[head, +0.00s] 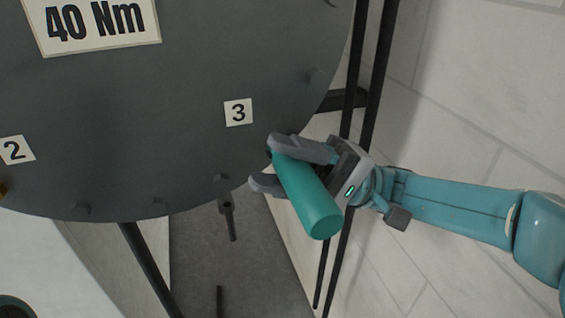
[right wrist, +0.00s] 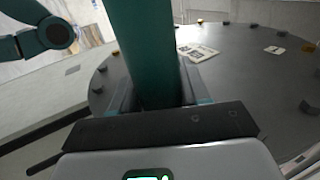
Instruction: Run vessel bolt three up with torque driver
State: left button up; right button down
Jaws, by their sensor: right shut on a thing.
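The torque driver (head: 310,205) is a thick teal cylinder, also in the right wrist view (right wrist: 143,55). My right gripper (head: 272,164) is shut around it, with one grey finger on either side. The driver's far end points at the rim of the dark round vessel lid (head: 150,120), just below and right of the label 3 (head: 238,112). Bolt three does not show clearly; the driver and finger cover that stretch of rim. I cannot tell whether the driver touches a bolt. My left gripper is not in view.
Other dark bolt heads (head: 221,178) sit along the lid's rim. A label 2 (head: 15,150) and a 40 Nm plate (head: 95,22) are on the lid. Dark upright rods (head: 372,95) stand behind my right gripper, before a pale tiled wall (head: 470,90).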

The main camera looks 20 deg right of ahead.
aim_at(296, 198)
jog(key=shift+s, duration=0.1)
jog(key=shift+s+d, duration=0.15)
jog(key=shift+s, duration=2.55)
